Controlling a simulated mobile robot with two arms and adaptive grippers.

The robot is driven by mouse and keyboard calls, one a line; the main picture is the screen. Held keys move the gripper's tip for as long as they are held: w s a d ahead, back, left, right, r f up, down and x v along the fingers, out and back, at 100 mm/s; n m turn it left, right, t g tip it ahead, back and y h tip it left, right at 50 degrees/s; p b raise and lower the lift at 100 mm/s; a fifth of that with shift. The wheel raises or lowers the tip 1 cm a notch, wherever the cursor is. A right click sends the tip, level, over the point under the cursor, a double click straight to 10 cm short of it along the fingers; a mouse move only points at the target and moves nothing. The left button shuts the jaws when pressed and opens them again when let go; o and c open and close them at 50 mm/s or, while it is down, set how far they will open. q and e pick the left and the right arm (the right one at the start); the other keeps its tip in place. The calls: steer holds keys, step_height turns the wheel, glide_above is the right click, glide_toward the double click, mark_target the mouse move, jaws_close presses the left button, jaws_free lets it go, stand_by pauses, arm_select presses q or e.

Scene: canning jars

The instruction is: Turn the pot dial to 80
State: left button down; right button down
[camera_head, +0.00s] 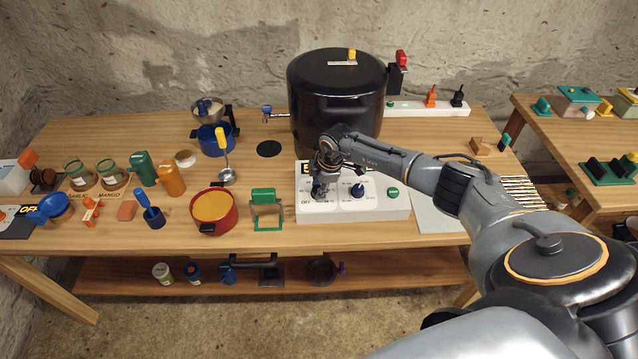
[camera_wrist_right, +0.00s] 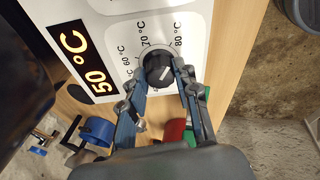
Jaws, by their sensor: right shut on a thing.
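The black round pot dial (camera_wrist_right: 157,68) sits on the white control panel (camera_head: 385,208) in front of the large black pot (camera_head: 335,85). My right gripper (camera_head: 319,188) reaches down over the left side of the panel and hides most of the dial in the head view. In the right wrist view my right gripper (camera_wrist_right: 160,72) has its two blue fingers on either side of the dial, shut on it. A pale mark shows on the dial face. Labels for 60, 70 and 80 °C stand around it. The display (camera_wrist_right: 76,58) reads 50 °C. My left gripper is not in view.
A second dark knob (camera_head: 358,190) and a green button (camera_head: 393,192) are on the panel to the right. A green stand (camera_head: 266,208) and a red pot (camera_head: 213,212) stand close to its left. A white power strip (camera_head: 425,108) lies behind.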

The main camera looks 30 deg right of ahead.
steer(key=shift+m, duration=0.3)
steer(key=c, duration=1)
jaws_free()
steer(key=v, duration=1.2)
steer(key=shift+a, duration=0.15)
